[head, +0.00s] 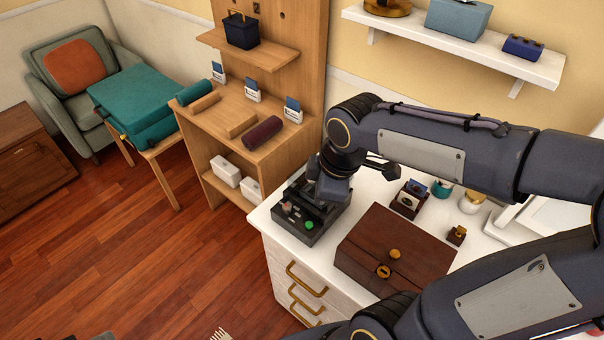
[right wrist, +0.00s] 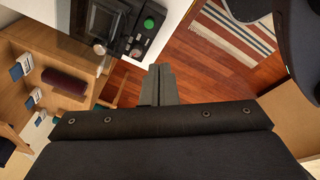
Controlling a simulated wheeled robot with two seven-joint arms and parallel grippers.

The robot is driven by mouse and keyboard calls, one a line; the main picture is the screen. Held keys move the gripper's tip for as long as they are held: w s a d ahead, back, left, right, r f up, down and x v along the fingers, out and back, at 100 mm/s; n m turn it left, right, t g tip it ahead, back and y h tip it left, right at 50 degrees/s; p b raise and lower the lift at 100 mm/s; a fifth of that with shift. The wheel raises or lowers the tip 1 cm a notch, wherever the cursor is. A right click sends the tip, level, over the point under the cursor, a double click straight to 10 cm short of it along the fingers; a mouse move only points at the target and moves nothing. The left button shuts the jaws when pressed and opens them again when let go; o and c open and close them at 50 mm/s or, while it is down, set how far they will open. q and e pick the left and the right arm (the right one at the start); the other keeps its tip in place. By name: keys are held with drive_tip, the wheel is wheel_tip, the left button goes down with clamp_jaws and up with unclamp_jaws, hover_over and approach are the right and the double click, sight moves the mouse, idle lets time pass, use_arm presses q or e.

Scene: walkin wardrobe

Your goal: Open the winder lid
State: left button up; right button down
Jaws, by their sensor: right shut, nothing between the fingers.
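The winder (head: 308,226) is a black box at the left front corner of the white dresser top. Its front panel carries a green button and a small red spot. In the right wrist view the winder (right wrist: 133,42) shows at the top, with the green button, a silver knob and a dark framed panel. I cannot tell how far its lid is raised. My right gripper (right wrist: 160,68) is shut and empty. In the head view the right hand is over the back of the winder and hides part of it; contact cannot be made out. My left gripper is out of view.
A brown box (head: 372,250) with brass knobs stands right of the winder. Small watch boxes (head: 408,200) and jars stand behind it. A wooden shelf unit (head: 225,150) is left of the dresser (head: 278,262). A white wall shelf (head: 470,48) hangs above.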

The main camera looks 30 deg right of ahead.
sight(306, 189)
drive_tip(key=w+a+f+n+g+h, duration=0.1)
drive_tip(key=w+f+n+h, duration=0.15)
drive_tip(key=w+n, duration=0.75)
drive_tip(key=shift+y, duration=0.25)
drive_tip(key=f, duration=1.1)
drive_tip(key=shift+w+d, duration=0.3)
drive_tip(key=shift+w, duration=0.1)
drive_tip(key=d+r+p, duration=0.2)
drive_tip(key=shift+w+d+r, duration=0.2)
drive_tip(key=shift+w+r, duration=0.1)
drive_tip(key=shift+r, duration=0.1)
drive_tip(key=shift+d+r, duration=0.15)
drive_tip(key=shift+d, duration=0.15)
drive_tip(key=shift+p, duration=0.3)
